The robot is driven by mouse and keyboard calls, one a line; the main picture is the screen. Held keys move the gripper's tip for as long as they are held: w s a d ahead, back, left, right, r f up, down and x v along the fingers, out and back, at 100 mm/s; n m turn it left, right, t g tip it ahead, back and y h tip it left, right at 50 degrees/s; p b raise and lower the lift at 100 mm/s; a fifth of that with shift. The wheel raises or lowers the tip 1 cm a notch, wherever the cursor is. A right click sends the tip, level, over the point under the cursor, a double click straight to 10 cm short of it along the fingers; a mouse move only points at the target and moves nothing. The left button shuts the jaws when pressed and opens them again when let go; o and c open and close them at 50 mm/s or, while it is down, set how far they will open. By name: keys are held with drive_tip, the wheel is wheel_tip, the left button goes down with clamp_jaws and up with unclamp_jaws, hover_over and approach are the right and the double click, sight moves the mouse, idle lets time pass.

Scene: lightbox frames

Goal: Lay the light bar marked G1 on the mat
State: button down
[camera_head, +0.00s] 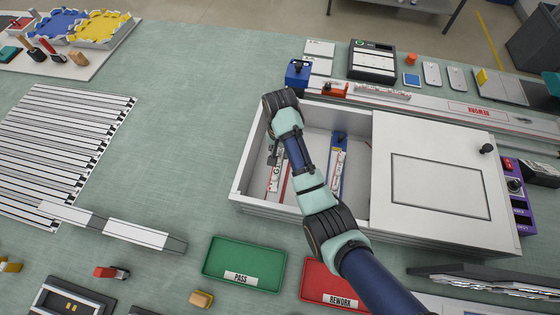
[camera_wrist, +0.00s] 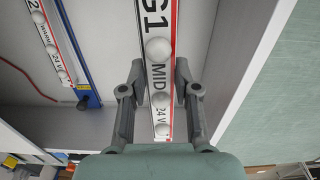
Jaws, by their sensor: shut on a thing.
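The light bar marked G1 (camera_wrist: 159,75) is a white strip with red edging and round white lenses, printed "MID" and "24 V". My gripper (camera_wrist: 160,78) is closed across it, one finger on each side. In the head view the bar (camera_head: 274,178) is inside the open left part of the white box, tilted slightly, and my gripper (camera_head: 273,153) is at its upper part. I cannot tell whether the bar still touches the box floor. A green mat-like surface (camera_head: 190,100) covers the bench, with a wide bare area left of the box.
A second bar (camera_head: 338,165) on a blue strip lies in the white box (camera_head: 240,190). The box's right half is covered by a panel (camera_head: 440,130). Striped white strips (camera_head: 60,140) lie left; a green PASS tray (camera_head: 243,264) and red REWORK tray (camera_head: 322,288) stand in front.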

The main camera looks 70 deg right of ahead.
wheel_tip(320, 180, up, 7)
drive_tip(key=p, duration=0.3)
drive_tip(key=shift+f, duration=0.15)
